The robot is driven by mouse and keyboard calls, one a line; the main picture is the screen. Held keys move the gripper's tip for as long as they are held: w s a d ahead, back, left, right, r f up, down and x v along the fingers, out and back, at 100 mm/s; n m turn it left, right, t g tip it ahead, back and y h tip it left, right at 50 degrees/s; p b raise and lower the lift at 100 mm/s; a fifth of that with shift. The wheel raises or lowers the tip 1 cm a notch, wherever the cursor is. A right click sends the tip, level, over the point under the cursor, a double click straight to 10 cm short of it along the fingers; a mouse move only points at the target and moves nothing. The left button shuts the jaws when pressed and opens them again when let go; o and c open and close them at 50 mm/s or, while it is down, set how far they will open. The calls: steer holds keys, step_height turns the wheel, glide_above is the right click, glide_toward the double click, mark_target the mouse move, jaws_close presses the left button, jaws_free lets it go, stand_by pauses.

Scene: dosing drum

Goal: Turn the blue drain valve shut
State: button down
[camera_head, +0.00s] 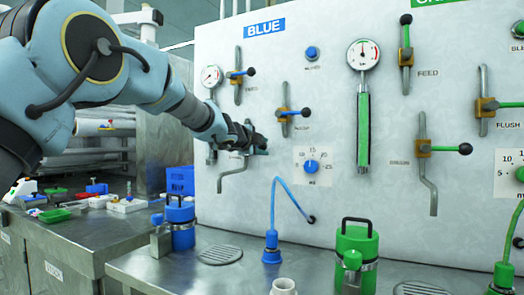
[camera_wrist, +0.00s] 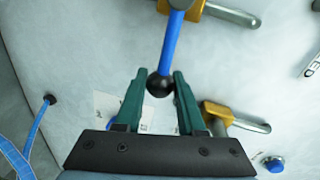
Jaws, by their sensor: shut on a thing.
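The blue drain valve is at the lower left of the BLUE panel; in the head view its bent grey pipe (camera_head: 235,171) shows below my gripper (camera_head: 260,143). My arm and gripper hide most of its body and lever there. In the wrist view its blue lever (camera_wrist: 172,45) runs from a brass body (camera_wrist: 183,5) at the top edge down to a black ball knob (camera_wrist: 160,86). The green fingers of my gripper (camera_wrist: 160,92) are shut on this knob, one on each side.
Another brass valve body (camera_wrist: 216,113) with a grey pipe lies right of my fingers in the wrist view. The blue feed valve (camera_head: 237,74) and a second blue-levered valve (camera_head: 290,112) are above. A blue hose (camera_head: 274,205) and a blue canister (camera_head: 180,222) stand below.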

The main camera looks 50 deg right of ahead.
steer(key=shift+f, duration=0.3)
steer(key=c, duration=0.5)
jaws_free()
steer(key=shift+r, duration=0.1)
steer(key=b+v, duration=0.2)
steer(key=v, duration=0.8)
steer(key=shift+s+a, duration=0.25)
steer(key=shift+a, duration=0.1)
